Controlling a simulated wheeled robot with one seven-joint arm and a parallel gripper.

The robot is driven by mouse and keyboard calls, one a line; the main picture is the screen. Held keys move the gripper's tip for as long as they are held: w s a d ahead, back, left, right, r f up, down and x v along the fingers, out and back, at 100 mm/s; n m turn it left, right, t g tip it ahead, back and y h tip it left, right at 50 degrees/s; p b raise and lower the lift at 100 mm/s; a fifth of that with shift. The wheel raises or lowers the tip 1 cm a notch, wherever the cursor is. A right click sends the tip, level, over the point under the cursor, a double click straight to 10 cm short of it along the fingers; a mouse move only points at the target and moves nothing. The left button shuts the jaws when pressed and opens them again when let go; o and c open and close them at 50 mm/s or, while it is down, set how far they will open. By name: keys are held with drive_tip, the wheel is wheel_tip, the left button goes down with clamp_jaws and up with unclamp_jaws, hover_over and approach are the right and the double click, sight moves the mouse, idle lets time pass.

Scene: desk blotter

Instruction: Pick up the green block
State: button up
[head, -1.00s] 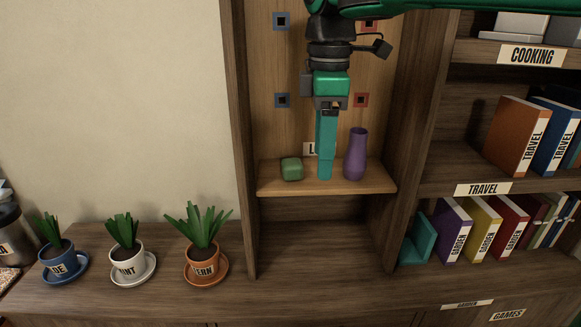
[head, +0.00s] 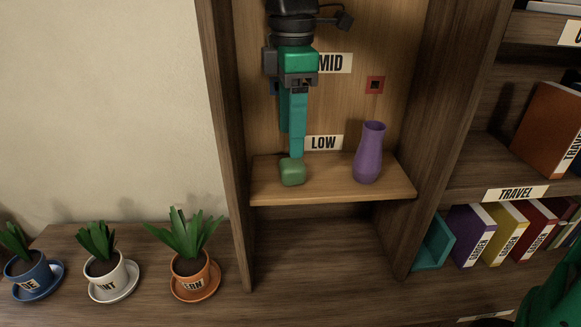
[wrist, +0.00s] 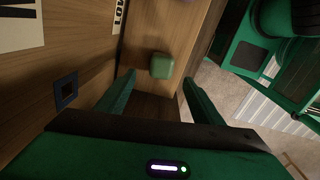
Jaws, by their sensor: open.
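The green block (head: 292,172) sits on the low wooden shelf (head: 335,190), toward its left side. My gripper (head: 292,145) points down just above and behind or beside the block in the head view; the exact gap is hard to tell. In the wrist view the block (wrist: 162,66) shows beyond and between the two fingers (wrist: 155,83), with space on both sides. The fingers are apart and hold nothing.
A purple vase (head: 369,153) stands on the same shelf to the right. Upright cabinet walls flank the shelf. Potted plants (head: 191,252) stand lower left. Books (head: 472,236) and a teal bookend (head: 433,244) are at the right.

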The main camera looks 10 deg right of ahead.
sight(292, 161)
wheel_tip(292, 161, down, 2)
drive_tip(key=shift+f, duration=0.15)
drive_tip(key=shift+d+f, duration=0.15)
drive_tip(key=shift+f, duration=2.7)
drive_tip(key=shift+w, duration=0.1)
drive_tip(key=c, duration=1.4)
